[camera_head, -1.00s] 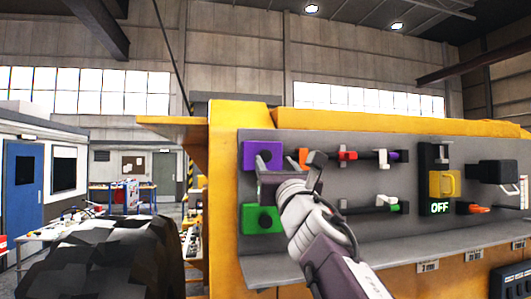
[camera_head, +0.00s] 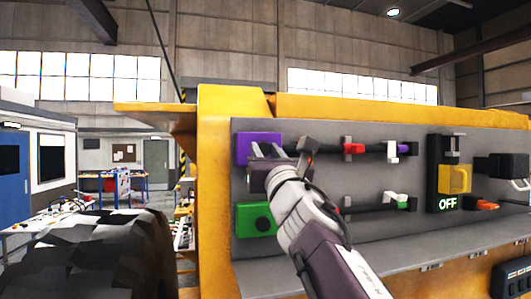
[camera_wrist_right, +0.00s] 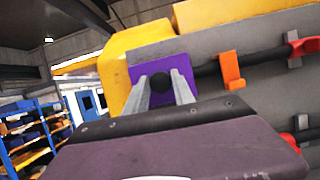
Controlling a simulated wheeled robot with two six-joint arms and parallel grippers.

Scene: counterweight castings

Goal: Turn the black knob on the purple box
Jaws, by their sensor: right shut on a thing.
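The purple box (camera_head: 243,147) is mounted at the upper left of the grey panel in the head view. It also shows in the right wrist view (camera_wrist_right: 176,66). Its round black knob (camera_wrist_right: 160,83) sits between the two fingers of my right gripper (camera_wrist_right: 163,84) in the wrist view. My right gripper (camera_head: 268,152) is shut on the knob, in front of the purple box. In the head view the gripper hides the knob and the lower right part of the box. My left gripper is not in view.
A green box (camera_head: 251,228) with a black knob is below the purple one. Bars with red-handled pieces (camera_head: 353,148) lie to the right. A yellow switch (camera_head: 455,180) with an "OFF" sign and a grey ledge (camera_head: 400,258) are farther right and below.

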